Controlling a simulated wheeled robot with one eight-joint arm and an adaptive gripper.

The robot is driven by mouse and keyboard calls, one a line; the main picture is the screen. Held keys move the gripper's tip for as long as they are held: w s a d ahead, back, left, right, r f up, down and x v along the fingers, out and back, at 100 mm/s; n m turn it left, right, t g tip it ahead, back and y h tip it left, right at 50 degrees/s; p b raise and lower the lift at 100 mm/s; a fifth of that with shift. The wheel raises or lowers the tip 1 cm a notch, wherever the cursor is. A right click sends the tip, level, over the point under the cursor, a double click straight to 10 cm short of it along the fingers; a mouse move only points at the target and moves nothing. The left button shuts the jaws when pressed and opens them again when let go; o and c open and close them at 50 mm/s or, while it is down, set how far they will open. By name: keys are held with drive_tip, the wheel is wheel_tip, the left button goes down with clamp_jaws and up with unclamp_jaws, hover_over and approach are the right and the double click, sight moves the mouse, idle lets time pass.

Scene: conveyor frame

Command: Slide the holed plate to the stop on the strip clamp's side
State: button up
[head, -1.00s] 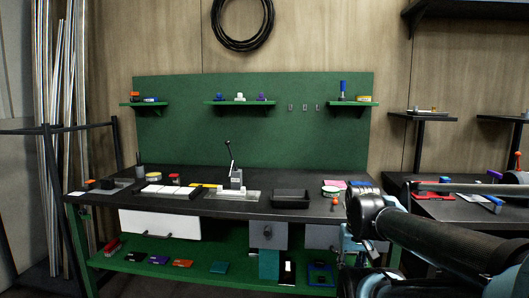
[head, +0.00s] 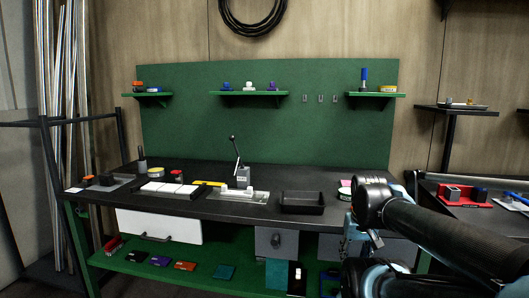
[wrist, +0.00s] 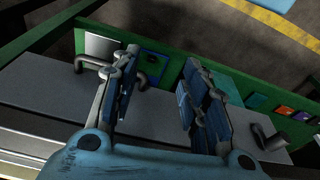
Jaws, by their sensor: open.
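In the head view a grey block with an upright black lever (head: 243,176) stands on the bench, which looks like a clamp. A pale metal plate or base (head: 255,197) lies at its foot. I cannot make out holes in it or a stop at this size. A yellow strip (head: 209,183) lies just left of the block. My gripper (wrist: 160,72) shows in the wrist view with its two blue-padded fingers wide apart and nothing between them. It is over the drawer fronts, away from the clamp. In the head view my arm at the right hides part of the bench.
A black tray (head: 303,202) sits right of the clamp, and white tiles (head: 168,189) lie left of it. Drawers with protruding handles (wrist: 268,138) and a green lower shelf (head: 200,270) are below the bench top (head: 225,212). Its front strip looks clear.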

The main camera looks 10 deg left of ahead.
sight(249, 187)
drive_tip(key=w+a+r+n+y, duration=0.2)
drive_tip(key=w+a+r+n, duration=0.7)
drive_tip(key=w+r, duration=0.55)
drive_tip(key=w+a+r+n+g+y, duration=0.1)
drive_tip(key=w+a+r+n, duration=0.3)
drive_tip(key=w+a, duration=0.3)
drive_tip(key=w+a+r+n+y, duration=0.1)
drive_tip(key=w+a+r+n, duration=0.2)
drive_tip(key=a, duration=1.1)
drive_tip(key=w+r, duration=0.3)
drive_tip(key=w, duration=0.2)
drive_tip(key=shift+a+r+n+g+y, duration=0.3)
drive_tip(key=shift+a+r+n+g, duration=0.1)
drive_tip(key=x, duration=1.7)
drive_tip(key=shift+f, duration=0.25)
drive_tip(key=c, duration=1)
